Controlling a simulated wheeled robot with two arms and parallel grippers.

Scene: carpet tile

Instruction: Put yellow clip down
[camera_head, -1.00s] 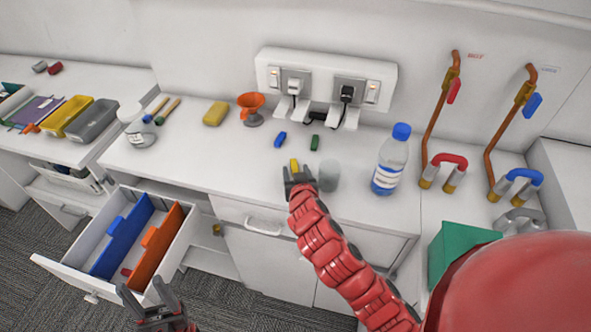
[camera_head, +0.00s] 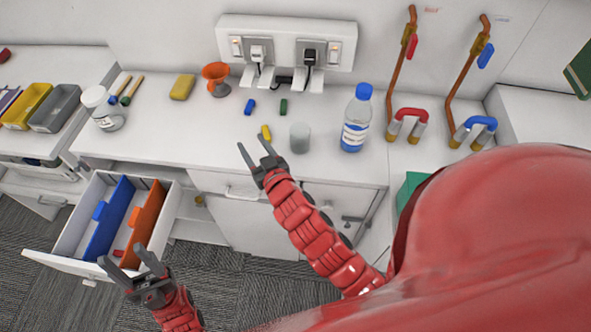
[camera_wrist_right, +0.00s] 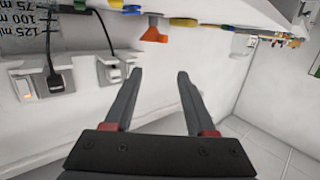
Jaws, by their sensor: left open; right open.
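The yellow clip (camera_head: 266,132) lies on the white counter, left of the clear beaker (camera_head: 300,138) and in front of a blue clip (camera_head: 249,107) and a green clip (camera_head: 283,106). My right gripper (camera_head: 256,152) is open and empty, apart from the yellow clip, near the counter's front edge. In the right wrist view, its spread fingers (camera_wrist_right: 157,76) have nothing between them. My left gripper (camera_head: 132,258) is open and empty in front of the open drawer, low at the left.
A blue-capped bottle (camera_head: 356,118) stands right of the beaker. An orange funnel (camera_head: 216,78), a yellow sponge (camera_head: 182,87) and a jar (camera_head: 101,108) stand farther left. The open drawer (camera_head: 62,262) juts out below the counter. Sockets (camera_head: 285,45) with plugs are on the wall.

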